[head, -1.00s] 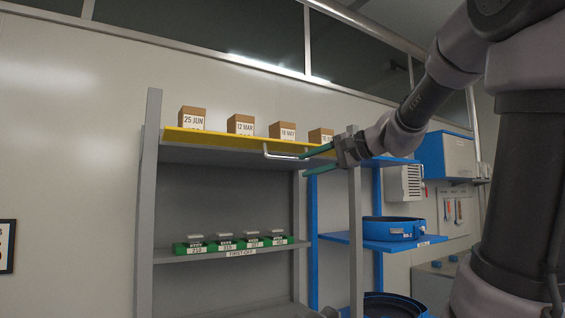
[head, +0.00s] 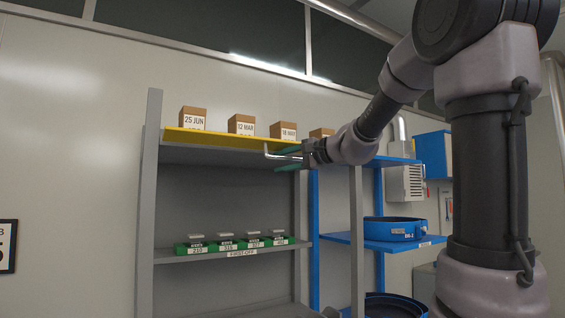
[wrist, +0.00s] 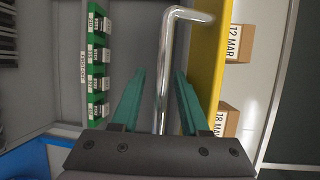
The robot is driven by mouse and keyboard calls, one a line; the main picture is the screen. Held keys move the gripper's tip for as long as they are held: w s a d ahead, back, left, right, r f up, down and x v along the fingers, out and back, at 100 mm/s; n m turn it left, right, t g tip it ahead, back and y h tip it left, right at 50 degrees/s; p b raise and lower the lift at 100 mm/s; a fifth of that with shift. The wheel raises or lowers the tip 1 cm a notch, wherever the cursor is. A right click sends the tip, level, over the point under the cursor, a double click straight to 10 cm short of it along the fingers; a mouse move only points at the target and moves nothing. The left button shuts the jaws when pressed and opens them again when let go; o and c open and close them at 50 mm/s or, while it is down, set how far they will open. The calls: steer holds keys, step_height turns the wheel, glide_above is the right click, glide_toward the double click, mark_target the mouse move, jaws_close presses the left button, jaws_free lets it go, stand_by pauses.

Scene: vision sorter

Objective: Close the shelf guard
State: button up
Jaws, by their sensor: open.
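The shelf guard is a yellow strip (head: 215,138) along the front of the top shelf, below the boxes; it also shows in the wrist view (wrist: 207,60). A silver bar handle (head: 272,156) sticks out from it. My gripper (head: 281,161) is at the right part of the handle, coming from the right. In the wrist view, the open teal fingers (wrist: 160,76) lie on either side of the handle bar (wrist: 166,60), with gaps visible. The handle's near end is hidden behind my gripper's body.
Several brown dated boxes (head: 241,125) stand behind the guard. Green bins (head: 227,245) stand on the lower grey shelf (head: 170,254). A grey upright (head: 356,220) and a blue rack (head: 379,239) with round blue containers are to the right. Open room lies left of the shelf.

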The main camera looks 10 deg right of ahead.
mark_target(284, 144)
jaws_close()
steer(key=shift+r, duration=0.15)
steer(key=r+m+g+h, duration=0.1)
steer(key=g, duration=0.2)
steer(key=r+m+g+h, duration=0.1)
steer(key=g+h, duration=0.1)
steer(key=g, duration=0.1)
steer(key=s+r+g+h, duration=0.1)
steer(key=g, duration=0.1)
steer(key=shift+d+r+m+g+h, duration=0.15)
steer(key=shift+m+g+h, duration=0.25)
steer(key=shift+w+r+m+g+h, duration=0.1)
steer(key=shift+r+m+g+h, duration=0.15)
steer(key=shift+g, duration=0.5)
steer(key=shift+w+r+m+g+h, duration=0.15)
steer(key=shift+r+g+h, duration=0.2)
steer(key=shift+g, duration=0.4)
steer(key=shift+s, duration=0.15)
